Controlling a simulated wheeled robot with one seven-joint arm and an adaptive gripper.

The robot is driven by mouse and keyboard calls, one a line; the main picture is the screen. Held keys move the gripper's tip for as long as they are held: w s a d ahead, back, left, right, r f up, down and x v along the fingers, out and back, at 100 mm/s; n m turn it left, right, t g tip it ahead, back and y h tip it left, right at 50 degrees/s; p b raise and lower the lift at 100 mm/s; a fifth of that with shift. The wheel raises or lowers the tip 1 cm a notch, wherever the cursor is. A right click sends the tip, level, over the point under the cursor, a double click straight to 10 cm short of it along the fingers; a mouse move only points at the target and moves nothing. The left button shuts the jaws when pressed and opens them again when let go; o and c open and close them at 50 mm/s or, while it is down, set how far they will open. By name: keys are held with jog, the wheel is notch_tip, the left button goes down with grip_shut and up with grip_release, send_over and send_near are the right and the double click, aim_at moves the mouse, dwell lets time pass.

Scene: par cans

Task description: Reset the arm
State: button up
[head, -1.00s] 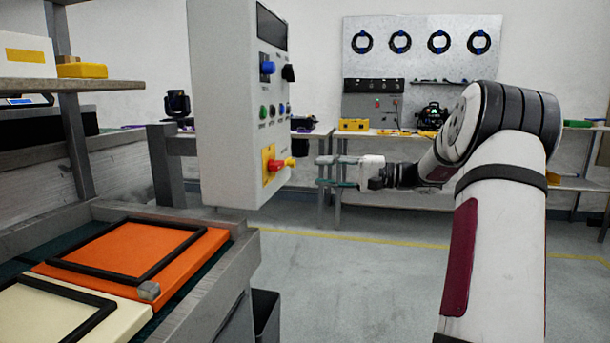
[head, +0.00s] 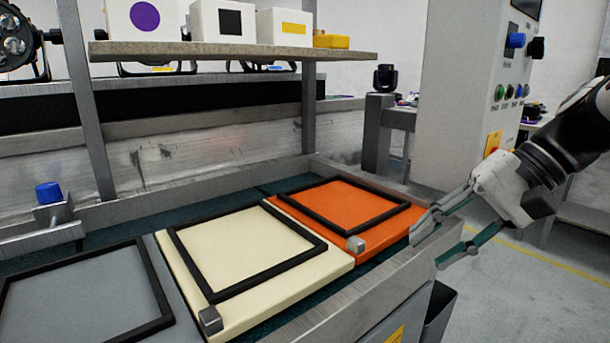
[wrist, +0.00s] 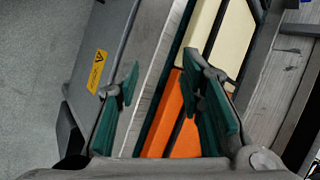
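My gripper (head: 427,250) is at the right in the head view, pointing left and down beside the front rail of the bench. Its two fingers with green pads are apart and nothing shows between them. It also shows in the wrist view (wrist: 160,78), open, above the rail. My arm comes in from the right edge of the head view, and most of it is out of the picture.
The bench holds an orange panel (head: 335,203), a cream panel (head: 255,252) and a grey panel (head: 75,300), each with a black frame. A shelf (head: 225,53) carries white boxes. A control cabinet (head: 463,90) stands behind the gripper. Open floor (head: 540,285) lies right.

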jog(key=s+f+n+g+h, duration=0.15)
jog(key=s+f+h, duration=0.25)
jog(key=s, duration=0.8)
jog(key=s+f+n+h, duration=0.3)
jog(key=s+f+h, duration=0.1)
jog(key=s, duration=0.7)
notch_tip(320, 180, up, 37)
jog(key=t+p, duration=0.4)
jog(key=p, duration=3.1)
jog(key=shift+s+d+r+p, duration=0.15)
jog(key=shift+s+d+p, duration=0.1)
jog(key=shift+d+p, duration=0.1)
